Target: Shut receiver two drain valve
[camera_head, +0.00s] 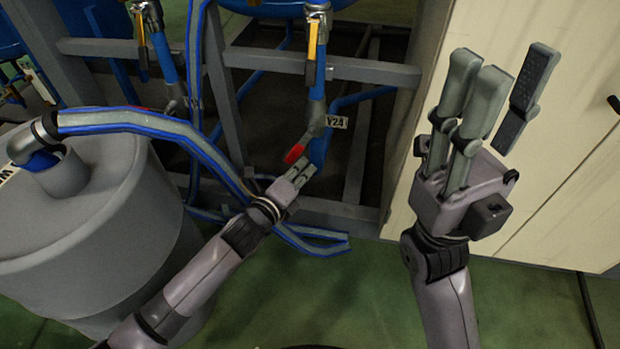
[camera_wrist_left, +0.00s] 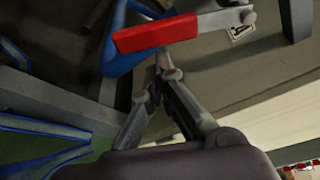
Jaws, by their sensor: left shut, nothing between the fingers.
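A valve with a red-tipped lever (camera_head: 294,154) sits on the blue pipe beside a tag reading V24 (camera_head: 336,122). The lever slants down to the left. In the left wrist view the red lever (camera_wrist_left: 155,35) crosses just beyond my fingertips, with part of the tag (camera_wrist_left: 241,33) to its right. My left gripper (camera_head: 303,172) is shut and empty, just below the lever's red end. I cannot tell whether its tips touch the lever. My right gripper (camera_head: 505,65) is open and empty, raised at the right in front of the cream panel.
A yellow-handled valve (camera_head: 312,40) is higher on the same pipe, and another (camera_head: 140,45) is further left. A grey frame beam (camera_head: 375,71) runs behind. A grey drum (camera_head: 90,230) with a blue-striped hose (camera_head: 130,122) stands left. A cream panel (camera_head: 570,150) bounds the right.

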